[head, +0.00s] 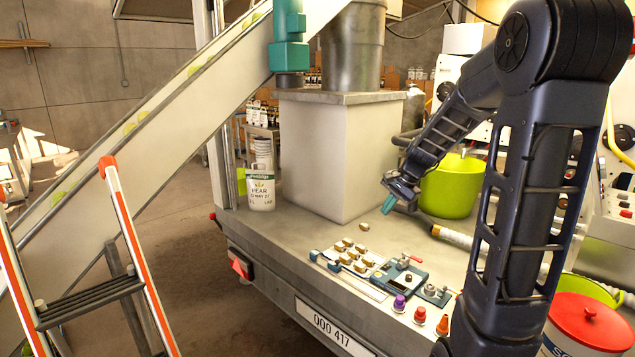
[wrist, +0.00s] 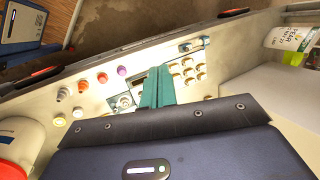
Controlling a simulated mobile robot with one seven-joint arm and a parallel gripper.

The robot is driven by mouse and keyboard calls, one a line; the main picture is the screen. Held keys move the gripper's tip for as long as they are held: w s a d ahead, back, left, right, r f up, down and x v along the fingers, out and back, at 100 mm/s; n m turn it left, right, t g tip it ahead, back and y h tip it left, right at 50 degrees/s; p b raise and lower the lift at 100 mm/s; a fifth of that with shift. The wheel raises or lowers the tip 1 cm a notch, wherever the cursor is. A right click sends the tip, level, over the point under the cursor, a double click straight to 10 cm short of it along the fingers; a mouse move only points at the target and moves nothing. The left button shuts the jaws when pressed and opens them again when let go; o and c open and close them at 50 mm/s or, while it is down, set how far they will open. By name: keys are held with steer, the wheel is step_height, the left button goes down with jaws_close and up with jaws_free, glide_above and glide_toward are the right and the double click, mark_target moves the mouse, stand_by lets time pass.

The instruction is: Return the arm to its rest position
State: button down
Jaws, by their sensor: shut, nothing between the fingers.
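My arm reaches in from the right of the head view, bent at a high elbow, with its forearm slanting down to the left. My gripper (head: 389,204) hangs above the trailer bed, between the large pale box (head: 312,152) and the lime-green tub (head: 450,188). In the wrist view my gripper (wrist: 157,72) shows two teal fingers side by side, closed together with nothing between them. The fingers point towards the row of small controls on the bed. They appear to be above the bed and not touching anything.
The bed (head: 290,232) carries a tray of brass-coloured pieces (head: 353,256), a dark latch device (head: 399,275), and purple (head: 399,303), red and orange knobs. A red-lidded bucket (head: 590,322) stands at right. A labelled white tub (head: 261,191) is by the box. A ladder (head: 90,312) and conveyor (head: 150,130) are left.

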steer(key=s+d+r+n+h, duration=0.1)
steer(key=s+d+r+n, duration=0.1)
steer(key=s, duration=0.6)
steer(key=s+d+r+n+t+h, duration=0.1)
steer(key=s+n, duration=0.3)
steer(key=s, duration=0.4)
steer(key=s+d+r+n+t+h, duration=0.1)
steer(key=s+d+r+n+h, duration=0.1)
steer(key=s, duration=0.7)
steer(key=shift+d+r+n, duration=0.45)
steer(key=shift+r+n, duration=0.05)
steer(key=shift+r, duration=0.2)
